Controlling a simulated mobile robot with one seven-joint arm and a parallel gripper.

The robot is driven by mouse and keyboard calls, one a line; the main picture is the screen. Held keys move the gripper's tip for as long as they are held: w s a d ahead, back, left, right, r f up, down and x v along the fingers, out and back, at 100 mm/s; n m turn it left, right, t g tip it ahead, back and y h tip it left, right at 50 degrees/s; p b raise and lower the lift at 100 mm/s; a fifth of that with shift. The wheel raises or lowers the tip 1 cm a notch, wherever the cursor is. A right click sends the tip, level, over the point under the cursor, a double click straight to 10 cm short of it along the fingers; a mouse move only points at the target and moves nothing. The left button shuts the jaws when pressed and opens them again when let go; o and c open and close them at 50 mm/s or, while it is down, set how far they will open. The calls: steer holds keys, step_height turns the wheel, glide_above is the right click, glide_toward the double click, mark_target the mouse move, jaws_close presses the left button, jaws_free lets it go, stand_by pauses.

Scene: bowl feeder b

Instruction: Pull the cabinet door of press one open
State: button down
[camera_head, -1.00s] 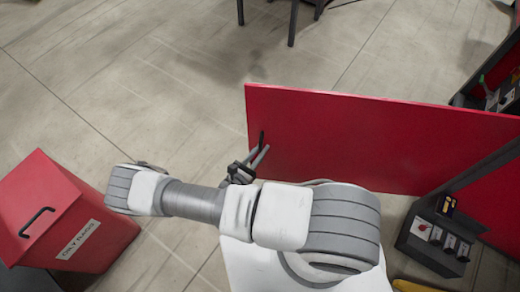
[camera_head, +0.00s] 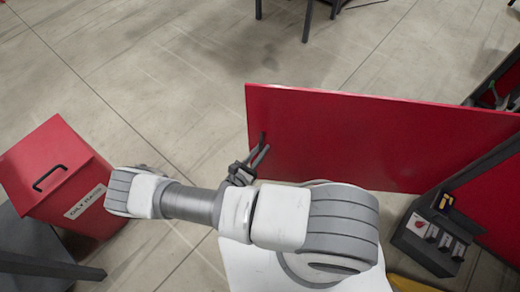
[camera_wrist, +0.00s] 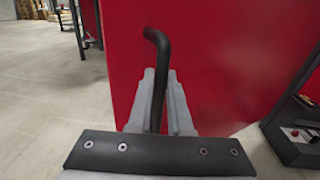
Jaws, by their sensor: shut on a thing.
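The red cabinet door (camera_head: 385,145) stands swung out from the dark cabinet frame at the right in the head view. It also fills the middle of the wrist view (camera_wrist: 230,60). Its black bar handle (camera_wrist: 158,70) is near the door's free left edge. My gripper (camera_head: 258,155) is at that edge in the head view. In the wrist view my gripper (camera_wrist: 158,105) has its two grey fingers on either side of the handle, shut on it. The handle's lower end is hidden behind the gripper.
A red bin (camera_head: 58,180) with a black handle and a label stands at the left. A dark shelf unit (camera_head: 430,240) with small items is at the lower right. Dark furniture legs show at the top and lower left.

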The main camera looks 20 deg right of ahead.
steer(key=shift+s+d, duration=0.15)
steer(key=shift+s, duration=0.35)
steer(key=shift+s, duration=0.1)
steer(key=c, duration=0.8)
jaws_free()
steer(key=shift+c, duration=0.2)
steer(key=shift+a, duration=0.2)
steer(key=shift+a, duration=0.1)
steer(key=p+v, duration=0.2)
steer(key=v, duration=1.5)
steer(key=shift+r, duration=0.1)
